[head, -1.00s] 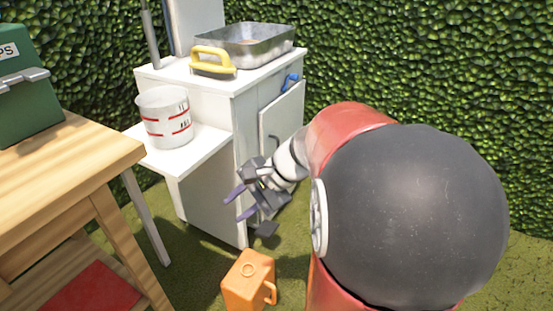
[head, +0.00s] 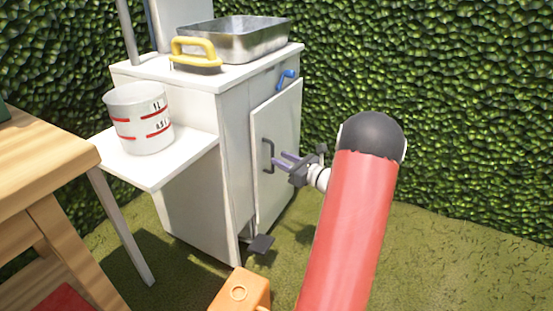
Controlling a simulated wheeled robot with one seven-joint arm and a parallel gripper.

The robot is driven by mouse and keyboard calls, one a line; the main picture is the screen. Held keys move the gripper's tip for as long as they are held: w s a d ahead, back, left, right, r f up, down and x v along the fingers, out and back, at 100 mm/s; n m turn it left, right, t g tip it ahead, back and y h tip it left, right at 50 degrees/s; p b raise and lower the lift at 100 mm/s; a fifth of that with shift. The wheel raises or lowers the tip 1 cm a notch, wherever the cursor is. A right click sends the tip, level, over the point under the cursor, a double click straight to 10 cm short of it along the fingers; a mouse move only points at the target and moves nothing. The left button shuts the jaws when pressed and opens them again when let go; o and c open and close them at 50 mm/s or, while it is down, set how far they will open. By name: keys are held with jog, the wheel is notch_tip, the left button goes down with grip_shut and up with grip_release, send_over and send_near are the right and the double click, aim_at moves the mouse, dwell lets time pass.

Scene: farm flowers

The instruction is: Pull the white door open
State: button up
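The white door (head: 283,115) is on the front of the white cabinet, in the middle of the head view. It looks shut or nearly so; I cannot tell whether there is a small gap at its edge. Its dark upright handle (head: 265,156) is near the door's left edge.
A blue handle (head: 286,79) sits above the door. A metal basin (head: 245,42) and a white bucket (head: 139,120) stand on the cabinet and its side shelf. An orange can (head: 238,291) is on the grass, and a wooden table (head: 40,165) is at left. Grass at right is clear.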

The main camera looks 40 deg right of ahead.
jog(key=shift+w+a, duration=0.2)
jog(key=shift+w, duration=0.55)
jog(key=shift+w+a, duration=0.15)
jog(key=shift+w, duration=0.6)
grip_shut()
